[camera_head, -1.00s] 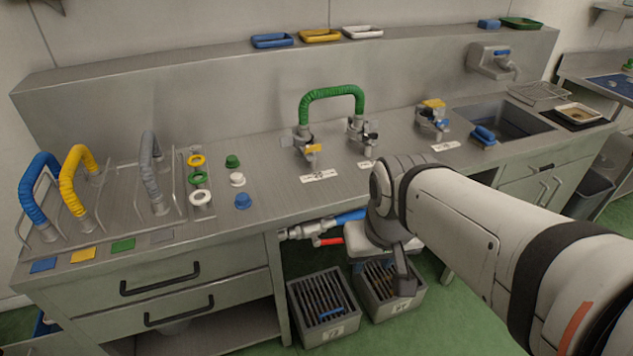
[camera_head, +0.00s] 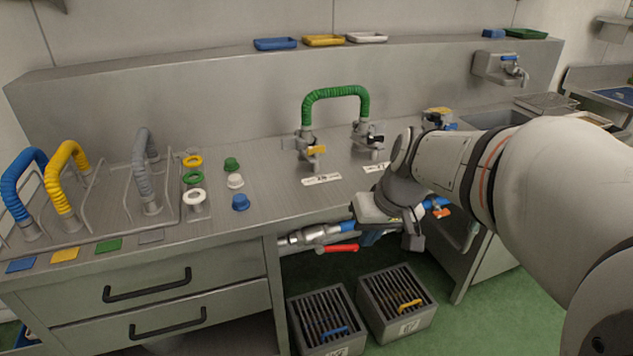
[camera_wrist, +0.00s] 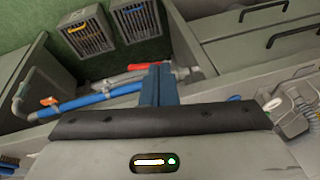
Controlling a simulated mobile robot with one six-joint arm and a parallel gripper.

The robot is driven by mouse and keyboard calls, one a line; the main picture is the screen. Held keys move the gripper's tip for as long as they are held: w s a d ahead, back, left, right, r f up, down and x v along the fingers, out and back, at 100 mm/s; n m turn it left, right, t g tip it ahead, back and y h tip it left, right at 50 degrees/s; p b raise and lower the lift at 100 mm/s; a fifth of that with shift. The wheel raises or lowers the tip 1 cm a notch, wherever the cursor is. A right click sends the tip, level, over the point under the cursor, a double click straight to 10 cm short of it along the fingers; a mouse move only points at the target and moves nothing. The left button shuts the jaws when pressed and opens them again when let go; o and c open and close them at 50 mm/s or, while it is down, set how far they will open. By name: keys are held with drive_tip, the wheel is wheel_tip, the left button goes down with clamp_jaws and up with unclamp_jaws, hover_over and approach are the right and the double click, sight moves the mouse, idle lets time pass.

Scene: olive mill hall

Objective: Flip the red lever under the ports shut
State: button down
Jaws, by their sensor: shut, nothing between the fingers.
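The red lever (camera_head: 338,248) sits just below a metal valve and pipe (camera_head: 312,235) under the counter's front edge, lying roughly along the pipe. A blue hose (camera_head: 345,226) joins the pipe's right end. In the wrist view the red lever (camera_wrist: 140,67) lies just beyond the fingertips, partly hidden behind them. My gripper (camera_head: 368,238) is shut and empty, right of the lever in the head view. Its blue fingers (camera_wrist: 157,76) also show in the wrist view. I cannot tell whether they touch the lever. The ports with the green hose (camera_head: 336,93) are on the counter above.
Two grey slatted crates (camera_head: 325,322) (camera_head: 397,302) stand on the green floor below the lever. An orange-handled valve (camera_head: 441,212) sits farther right on the blue line. Drawers (camera_head: 160,285) are to the left. The counter edge (camera_head: 250,232) lies close above the pipe.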

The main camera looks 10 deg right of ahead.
sight(347, 247)
drive_tip(key=w+d+f+t+y+b, duration=0.1)
drive_tip(key=w+d+f+t+b, duration=0.1)
drive_tip(key=w+d+f+b, duration=0.5)
drive_tip(key=w+f+b, duration=0.2)
drive_tip(key=w+f, duration=0.1)
drive_tip(key=w, duration=0.3)
drive_tip(key=shift+n+y, duration=0.4)
drive_tip(key=shift+w+f+b, duration=0.1)
drive_tip(key=shift+f+b, duration=0.1)
drive_tip(key=shift+b, duration=0.1)
drive_tip(key=b+x, duration=0.3)
drive_tip(key=x, duration=1.1)
